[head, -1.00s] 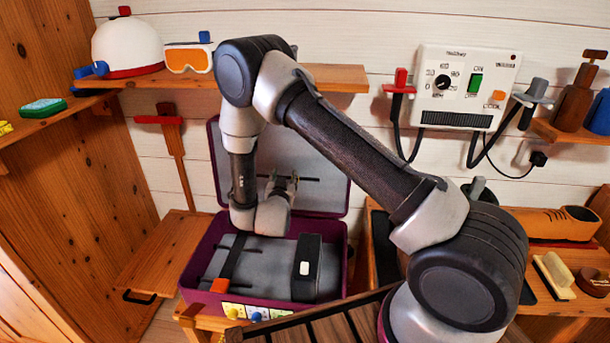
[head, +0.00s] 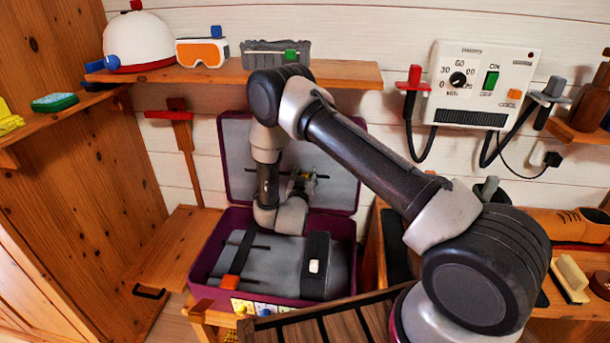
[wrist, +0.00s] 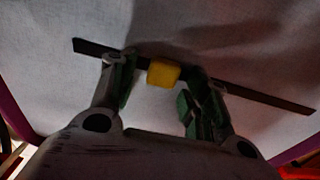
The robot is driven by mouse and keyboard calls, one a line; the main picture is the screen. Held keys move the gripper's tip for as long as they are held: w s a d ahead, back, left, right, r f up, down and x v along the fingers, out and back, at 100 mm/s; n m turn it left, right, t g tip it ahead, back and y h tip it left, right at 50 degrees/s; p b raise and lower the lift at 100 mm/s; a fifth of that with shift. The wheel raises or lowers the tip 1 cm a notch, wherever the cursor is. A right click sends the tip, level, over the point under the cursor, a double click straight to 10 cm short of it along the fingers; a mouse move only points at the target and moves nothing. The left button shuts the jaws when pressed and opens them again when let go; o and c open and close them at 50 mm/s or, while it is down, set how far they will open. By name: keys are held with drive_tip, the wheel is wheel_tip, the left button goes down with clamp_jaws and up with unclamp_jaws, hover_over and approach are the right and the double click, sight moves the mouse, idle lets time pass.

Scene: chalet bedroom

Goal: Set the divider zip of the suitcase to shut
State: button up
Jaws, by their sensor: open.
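The purple suitcase (head: 208,268) stands open with its lid raised and its base packed. The lid's pale grey divider panel (head: 338,190) carries a dark zip track, which runs slanting across the wrist view (wrist: 265,98). A yellow zip slider (wrist: 163,73) sits on the track, somewhat left of its middle in that view. My gripper (head: 303,182) is in front of the lid panel. In the wrist view my gripper (wrist: 160,88) is open, with one finger on each side of the slider. The slider is nearer the left finger; I cannot tell whether they touch.
A wooden shelf (head: 345,74) runs above the lid, with a white helmet (head: 137,40), orange goggles (head: 202,52) and a grey item (head: 270,55) on it. A black strap (head: 240,258) and a dark band (head: 315,268) cross the packed base. A wall control box (head: 484,85) hangs at right.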

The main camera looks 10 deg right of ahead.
sight(248, 169)
clamp_jaws()
drive_tip(key=w+a, duration=0.2)
drive_tip(key=a, duration=0.4)
drive_tip(key=w+a, duration=0.3)
drive_tip(key=a, duration=0.3)
drive_tip(key=w+a, duration=0.2)
drive_tip(key=a, duration=0.5)
drive_tip(key=shift+w, duration=0.4)
unclamp_jaws()
drive_tip(key=v, duration=1.2)
